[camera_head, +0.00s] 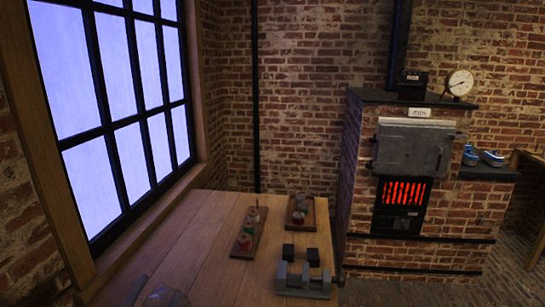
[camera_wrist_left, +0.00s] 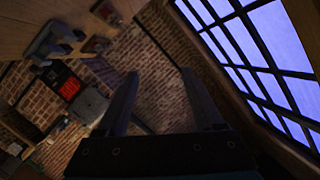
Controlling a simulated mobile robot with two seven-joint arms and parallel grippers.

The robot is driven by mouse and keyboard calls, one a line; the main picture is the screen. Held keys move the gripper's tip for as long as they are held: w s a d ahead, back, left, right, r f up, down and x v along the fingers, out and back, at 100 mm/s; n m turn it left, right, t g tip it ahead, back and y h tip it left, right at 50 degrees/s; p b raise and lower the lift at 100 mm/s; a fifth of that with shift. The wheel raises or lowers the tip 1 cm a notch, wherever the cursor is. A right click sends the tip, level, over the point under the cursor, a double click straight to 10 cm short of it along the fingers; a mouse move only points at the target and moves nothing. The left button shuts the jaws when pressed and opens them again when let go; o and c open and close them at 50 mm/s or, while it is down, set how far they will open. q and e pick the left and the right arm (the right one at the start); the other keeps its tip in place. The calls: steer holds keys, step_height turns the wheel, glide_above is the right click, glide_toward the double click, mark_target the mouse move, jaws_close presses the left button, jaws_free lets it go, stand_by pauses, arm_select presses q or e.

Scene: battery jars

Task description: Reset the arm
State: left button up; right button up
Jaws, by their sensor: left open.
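My left gripper (camera_head: 152,294) shows only in part at the bottom edge of the head view, low over the left front of the wooden table (camera_head: 195,230). In the left wrist view its two dark fingers (camera_wrist_left: 157,78) stand apart with nothing between them, so it is open and empty. That wrist camera sees the room tilted, with the brick wall beyond the fingers. My right gripper is in neither view.
Two wooden trays with small jars, a left one (camera_head: 237,253) and a right one (camera_head: 292,225), lie on the table. Dark blocks (camera_head: 288,251) and a grey slotted holder (camera_head: 303,281) stand near its right edge. A window (camera_head: 120,90) borders the left; a brick furnace (camera_head: 410,150) glows beyond.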

arm_select(q)
steer(key=s+d+f+n+g+h, duration=0.1)
steer(key=s+d+f+n+g, duration=0.1)
steer(key=s+f+g, duration=0.6)
steer(key=s+d+f+n+g+h, duration=0.15)
steer(key=s+f+g, duration=0.25)
steer(key=s+f, duration=0.75)
step_height(320, 180, down, 24)
steer(key=s+g+b, duration=0.1)
steer(key=s+b, duration=0.2)
steer(key=b, duration=0.2)
steer(key=s+a+f+b, duration=0.1)
steer(key=s+f+b, duration=0.1)
steer(key=s+f, duration=0.5)
steer(key=s+a+f+g+b, duration=0.1)
steer(key=s+f+b, duration=0.2)
steer(key=s+f, duration=0.4)
step_height(320, 180, down, 6)
steer(key=shift+s+r+g, duration=0.2)
steer(key=shift+s+g, duration=0.1)
steer(key=shift+s, duration=0.1)
steer(key=shift+y, duration=0.25)
